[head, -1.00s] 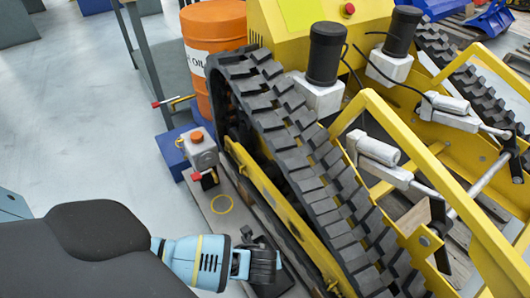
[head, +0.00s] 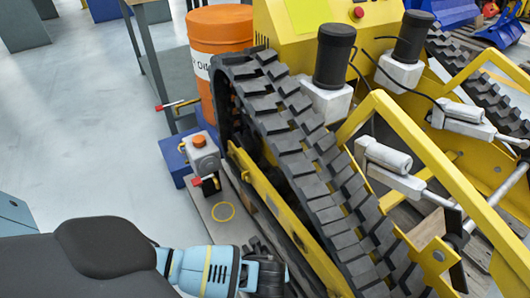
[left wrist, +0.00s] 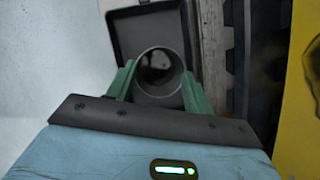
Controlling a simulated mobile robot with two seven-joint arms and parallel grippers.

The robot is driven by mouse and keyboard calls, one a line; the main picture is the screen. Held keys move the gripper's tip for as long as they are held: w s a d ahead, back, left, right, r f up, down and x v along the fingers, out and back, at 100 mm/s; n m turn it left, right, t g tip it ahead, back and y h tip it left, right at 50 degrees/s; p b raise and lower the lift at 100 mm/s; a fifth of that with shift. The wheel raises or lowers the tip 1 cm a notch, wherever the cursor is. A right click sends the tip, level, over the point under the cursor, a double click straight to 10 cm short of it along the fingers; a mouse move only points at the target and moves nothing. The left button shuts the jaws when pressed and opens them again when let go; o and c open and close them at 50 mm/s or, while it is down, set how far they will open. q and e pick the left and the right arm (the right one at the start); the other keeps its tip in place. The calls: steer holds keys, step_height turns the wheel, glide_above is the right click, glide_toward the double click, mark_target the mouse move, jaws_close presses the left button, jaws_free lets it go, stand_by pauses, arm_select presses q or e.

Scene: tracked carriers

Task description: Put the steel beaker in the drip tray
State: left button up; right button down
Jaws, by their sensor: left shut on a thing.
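In the left wrist view the steel beaker (left wrist: 158,90) is seen from above, its round open mouth showing a dark inside. My left gripper (left wrist: 158,73) is shut on it, one green finger on each side. Past the beaker is the black drip tray (left wrist: 130,26), a shallow square with a raised rim. The beaker overlaps the tray's near part in this view; whether it touches the tray floor I cannot tell. In the head view my left wrist is at the bottom edge, and beaker and fingers are hidden. My right gripper is not in view.
A yellow tracked carrier with a black rubber track (head: 300,150) stands right beside my left arm. An orange oil drum (head: 215,40) stands behind. Open floor is at left.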

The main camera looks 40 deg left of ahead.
arm_select(q)
steer(key=shift+f, duration=0.15)
steer(key=o, duration=1.3)
steer(key=shift+o, duration=1.1)
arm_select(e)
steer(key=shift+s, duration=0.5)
